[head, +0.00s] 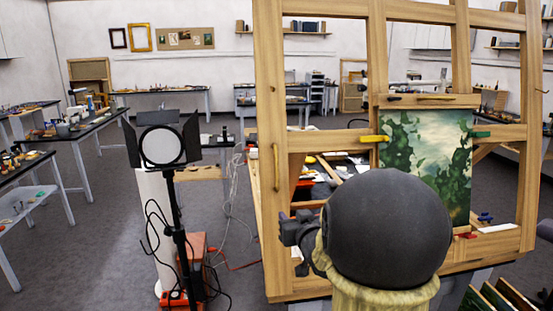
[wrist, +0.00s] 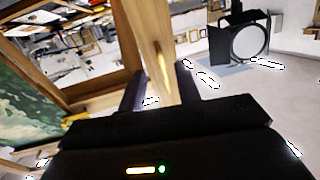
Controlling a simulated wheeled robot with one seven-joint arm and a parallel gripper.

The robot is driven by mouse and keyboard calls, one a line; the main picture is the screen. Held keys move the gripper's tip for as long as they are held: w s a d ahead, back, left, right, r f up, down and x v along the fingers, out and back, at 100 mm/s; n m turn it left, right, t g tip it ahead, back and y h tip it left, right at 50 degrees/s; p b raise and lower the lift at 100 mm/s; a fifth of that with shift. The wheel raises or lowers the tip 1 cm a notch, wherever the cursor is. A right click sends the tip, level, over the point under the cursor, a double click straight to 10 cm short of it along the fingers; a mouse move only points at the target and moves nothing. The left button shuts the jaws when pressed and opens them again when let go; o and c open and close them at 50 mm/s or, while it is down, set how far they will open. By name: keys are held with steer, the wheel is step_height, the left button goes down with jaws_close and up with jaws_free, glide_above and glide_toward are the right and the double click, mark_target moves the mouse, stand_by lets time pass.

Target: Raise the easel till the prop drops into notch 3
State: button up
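The wooden easel (head: 384,60) fills the right of the head view, its frame raised close to upright. A green painting (head: 425,150) is held on it. A brass-coloured handle (head: 276,167) is on its left post; the handle also shows in the wrist view (wrist: 161,68). My gripper (head: 287,216) is low beside that post, below the handle in the head view. In the wrist view my gripper (wrist: 160,84) has its fingers apart, with the post and handle ahead between them. I cannot tell if they touch wood. I cannot make out the prop or notches.
A studio lamp (head: 162,146) on a black stand, with loose cables, stands left of the easel. Worktables (head: 75,137) line the left and back. Framed pictures lie at the lower right. Grey floor is open between lamp and left tables.

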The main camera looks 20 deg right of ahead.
mark_target(277, 171)
steer(key=r, duration=0.1)
steer(key=d+r+t, duration=0.1)
steer(key=r, duration=0.1)
steer(key=d+r+t, duration=0.1)
steer(key=r, duration=0.1)
steer(key=shift+w+r+y+p, duration=0.15)
steer(key=shift+r+y+p, duration=0.05)
steer(key=shift+y+p, duration=0.15)
steer(key=w+p, duration=0.2)
steer(key=w, duration=0.3)
steer(key=w+d+p, duration=0.1)
steer(key=w+p, duration=0.2)
steer(key=w, duration=0.2)
steer(key=w+p, duration=0.2)
steer(key=w, duration=0.4)
steer(key=shift+d+r+p, duration=0.1)
steer(key=shift+d+p, duration=0.15)
steer(key=shift+p, duration=0.05)
steer(key=shift+w, duration=0.7)
jaws_close()
